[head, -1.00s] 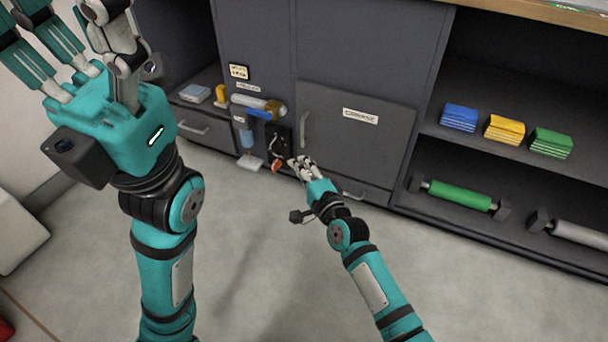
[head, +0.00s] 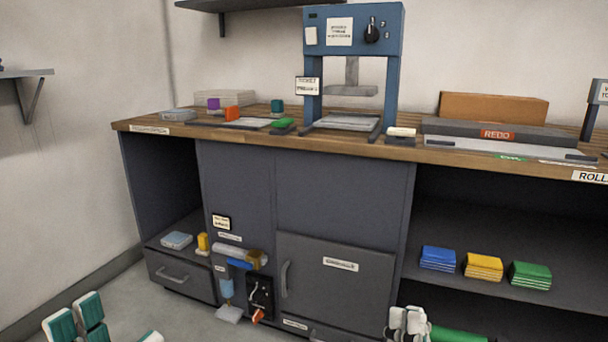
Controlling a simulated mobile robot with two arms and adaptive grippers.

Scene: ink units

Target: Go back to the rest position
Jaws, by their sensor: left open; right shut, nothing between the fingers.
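My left gripper (head: 100,322) is at the bottom left edge of the head view. Its teal fingers are spread open, with nothing seen between them; the rest of the hand and arm is below the picture. My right gripper (head: 408,324) is at the bottom edge, right of the middle, in front of the cabinet. Its pale fingers are close together and hold nothing. Its arm is out of view. It overlaps the left end of a green roller (head: 458,335) in the picture; I cannot tell the gap between them.
A grey cabinet with a wooden top (head: 400,151) carries a blue press (head: 353,38). A closed cabinet door (head: 335,287) has a handle. Blue (head: 438,258), yellow (head: 483,267) and green (head: 530,275) stacks sit on the right shelf. Open floor shows at the lower left.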

